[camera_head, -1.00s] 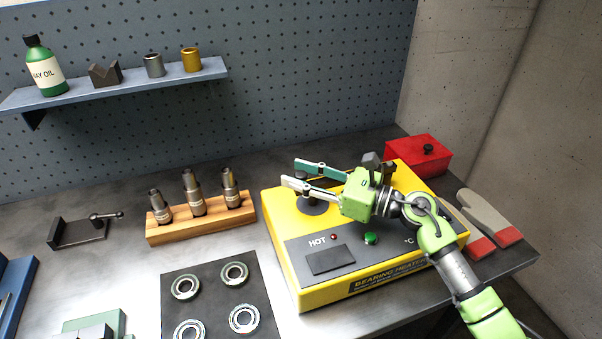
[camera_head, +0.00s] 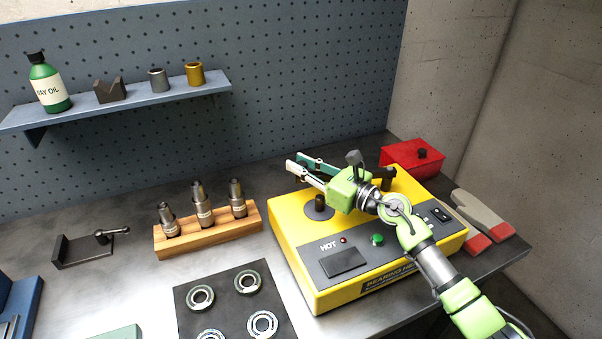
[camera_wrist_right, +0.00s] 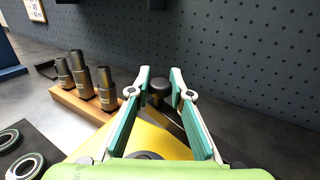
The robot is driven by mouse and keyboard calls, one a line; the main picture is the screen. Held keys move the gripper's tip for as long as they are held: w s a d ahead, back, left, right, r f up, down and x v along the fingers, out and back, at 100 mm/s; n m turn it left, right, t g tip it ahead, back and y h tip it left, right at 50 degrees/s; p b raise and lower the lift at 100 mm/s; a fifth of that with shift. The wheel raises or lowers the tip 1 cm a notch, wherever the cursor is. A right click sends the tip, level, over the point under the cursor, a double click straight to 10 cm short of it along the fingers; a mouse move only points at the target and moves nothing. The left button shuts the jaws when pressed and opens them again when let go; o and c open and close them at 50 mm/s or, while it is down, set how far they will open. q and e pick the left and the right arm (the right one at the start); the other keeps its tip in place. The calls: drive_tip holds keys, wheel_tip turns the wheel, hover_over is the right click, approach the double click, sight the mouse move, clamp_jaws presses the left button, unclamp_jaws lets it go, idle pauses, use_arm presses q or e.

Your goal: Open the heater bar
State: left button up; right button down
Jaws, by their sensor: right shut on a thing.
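The yellow bearing heater (camera_head: 300,262) stands on the bench. A short dark post (camera_head: 319,203) rises from its left part; a second dark post (camera_head: 388,180) stands at its back right. My right gripper (camera_head: 296,163) reaches over the heater, with its fingertips past the back edge. In the right wrist view its fingers (camera_wrist_right: 160,93) are on either side of the round dark knob of the heater bar (camera_wrist_right: 158,87), shut on it. The dark bar runs back from the knob below the fingers; in the head view my gripper hides most of it. My left gripper is not seen.
A red box (camera_head: 412,160) and gloves (camera_head: 482,218) lie right of the heater. A wooden rack (camera_head: 208,232) with metal tools stands to its left. Several bearings lie on a dark mat (camera_head: 225,300). The pegboard wall and shelf (camera_head: 120,103) are behind.

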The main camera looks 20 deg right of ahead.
use_arm(q)
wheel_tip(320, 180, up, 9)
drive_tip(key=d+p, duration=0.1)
drive_tip(key=p, duration=0.7)
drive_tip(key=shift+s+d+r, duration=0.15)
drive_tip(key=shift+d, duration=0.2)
use_arm(e)
drive_tip(key=w+d+m+t+h, duration=0.2)
drive_tip(key=w+d+m+h, duration=0.2)
drive_tip(key=w+h, duration=0.3)
drive_tip(key=shift+w+d+m+t+h, duration=0.15)
drive_tip(key=shift+w+m+t+h, duration=0.35)
drive_tip(key=shift+w, duration=0.7)
drive_tip(key=c, duration=1.9)
unclamp_jaws()
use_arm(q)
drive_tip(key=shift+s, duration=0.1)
use_arm(e)
drive_tip(key=s, duration=0.4)
drive_tip(key=s+d, duration=0.1)
drive_tip(key=s, duration=0.7)
drive_tip(key=shift+d, duration=0.25)
